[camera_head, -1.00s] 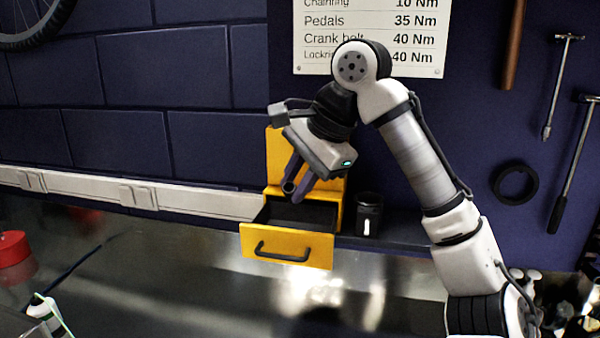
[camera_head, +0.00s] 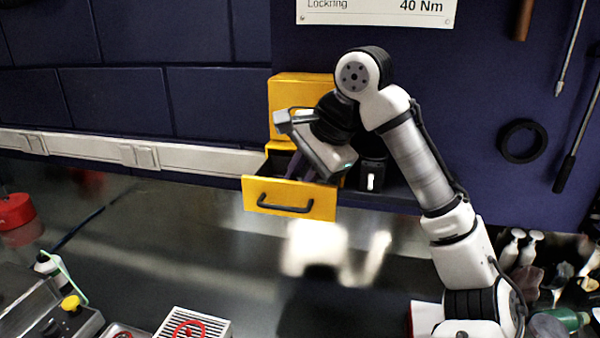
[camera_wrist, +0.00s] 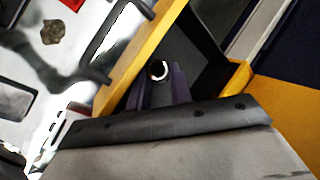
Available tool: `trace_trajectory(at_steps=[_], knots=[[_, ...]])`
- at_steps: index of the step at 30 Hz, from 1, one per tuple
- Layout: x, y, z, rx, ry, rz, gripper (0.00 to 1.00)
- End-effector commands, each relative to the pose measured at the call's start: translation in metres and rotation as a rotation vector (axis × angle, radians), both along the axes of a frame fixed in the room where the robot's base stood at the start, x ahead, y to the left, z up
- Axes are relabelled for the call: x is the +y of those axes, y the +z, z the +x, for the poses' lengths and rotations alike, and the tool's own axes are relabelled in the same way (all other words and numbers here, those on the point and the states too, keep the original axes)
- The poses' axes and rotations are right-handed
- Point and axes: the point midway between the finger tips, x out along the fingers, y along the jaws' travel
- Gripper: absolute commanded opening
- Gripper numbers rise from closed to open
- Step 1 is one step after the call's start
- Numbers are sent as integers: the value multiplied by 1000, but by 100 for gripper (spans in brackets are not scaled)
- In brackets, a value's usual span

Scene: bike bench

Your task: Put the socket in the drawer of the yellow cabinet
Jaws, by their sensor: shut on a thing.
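The yellow cabinet (camera_head: 297,92) stands against the wall with its drawer (camera_head: 290,198) pulled open. My gripper (camera_head: 310,172) reaches down into the open drawer, its fingertips partly hidden behind the drawer front. The socket is hidden in the head view.
A black container (camera_head: 372,174) stands right of the cabinet, close to my gripper. A red round object (camera_head: 17,212) is at the far left. A white grated box (camera_head: 192,324) is at the front. The bench's middle is clear.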

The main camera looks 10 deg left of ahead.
Motion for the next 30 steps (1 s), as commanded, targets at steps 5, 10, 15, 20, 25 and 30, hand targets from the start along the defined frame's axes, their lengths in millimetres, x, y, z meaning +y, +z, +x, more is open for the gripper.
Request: trace_trajectory(at_steps=[5,10,15,20,25,30], knots=[[0,0,0,0,0,0,0],[0,0,0,0,0,0,29],[0,0,0,0,0,0,47],[0,-1,0,1,2,-1,47],[-2,2,-1,2,0,-2,47],[-13,23,-4,-2,-1,0,47]])
